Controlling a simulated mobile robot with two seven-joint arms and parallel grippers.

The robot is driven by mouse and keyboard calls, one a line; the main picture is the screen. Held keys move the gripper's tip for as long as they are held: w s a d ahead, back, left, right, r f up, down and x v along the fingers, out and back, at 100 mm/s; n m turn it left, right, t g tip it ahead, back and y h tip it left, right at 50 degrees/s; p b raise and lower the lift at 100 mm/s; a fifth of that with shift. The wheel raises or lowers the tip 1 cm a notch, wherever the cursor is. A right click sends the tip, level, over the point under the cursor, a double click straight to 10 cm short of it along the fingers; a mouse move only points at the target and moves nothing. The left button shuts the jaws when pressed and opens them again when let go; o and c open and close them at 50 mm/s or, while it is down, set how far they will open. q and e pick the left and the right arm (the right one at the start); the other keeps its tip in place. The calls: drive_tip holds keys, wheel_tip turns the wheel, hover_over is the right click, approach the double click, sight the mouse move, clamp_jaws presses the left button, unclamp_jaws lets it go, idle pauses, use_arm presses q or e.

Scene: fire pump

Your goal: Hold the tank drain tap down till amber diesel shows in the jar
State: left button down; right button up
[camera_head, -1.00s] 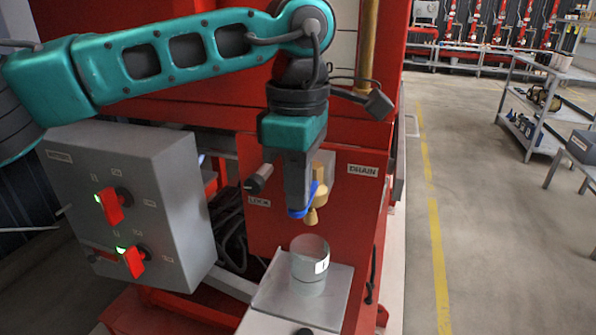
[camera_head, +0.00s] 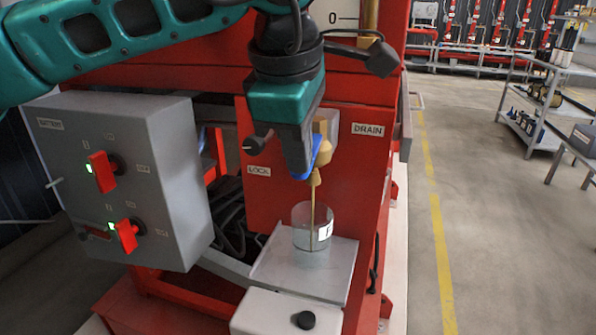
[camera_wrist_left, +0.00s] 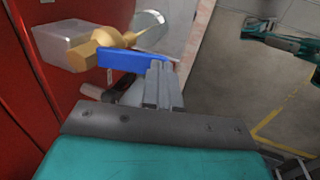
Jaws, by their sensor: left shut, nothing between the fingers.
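The left wrist view shows the shut fingers (camera_wrist_left: 162,84) beside the blue lever (camera_wrist_left: 136,60) and the brass tap (camera_wrist_left: 98,46). A thin brownish-amber stream (camera_head: 312,212) runs from the spout into the clear jar (camera_head: 299,236) below. The liquid in the jar looks greyish and clear; I cannot make out an amber layer.
The jar stands on a grey metal shelf (camera_head: 277,266). A grey switch box (camera_head: 160,190) with two red switches is at the left. A LOCK label (camera_head: 258,171) and a dark knob (camera_head: 257,144) sit left of the tap.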

use_arm(q)
drive_tip(key=shift+f+t+b, duration=0.6)
drive_tip(key=shift+f+b, duration=0.15)
drive_tip(key=shift+b, duration=0.45)
drive_tip(key=shift+r+p, duration=0.3)
drive_tip(key=shift+r, duration=0.1)
use_arm(e)
wheel_tip(320, 180, down, 3)
drive_tip(key=shift+a+r, duration=0.1)
drive_tip(key=shift+r, duration=0.05)
drive_tip(key=shift+w, duration=0.1)
idle(0.6)
use_arm(q)
drive_tip(key=shift+r+p, duration=0.6)
drive_tip(key=shift+r, duration=0.2)
use_arm(e)
drive_tip(key=shift+r, duration=0.55)
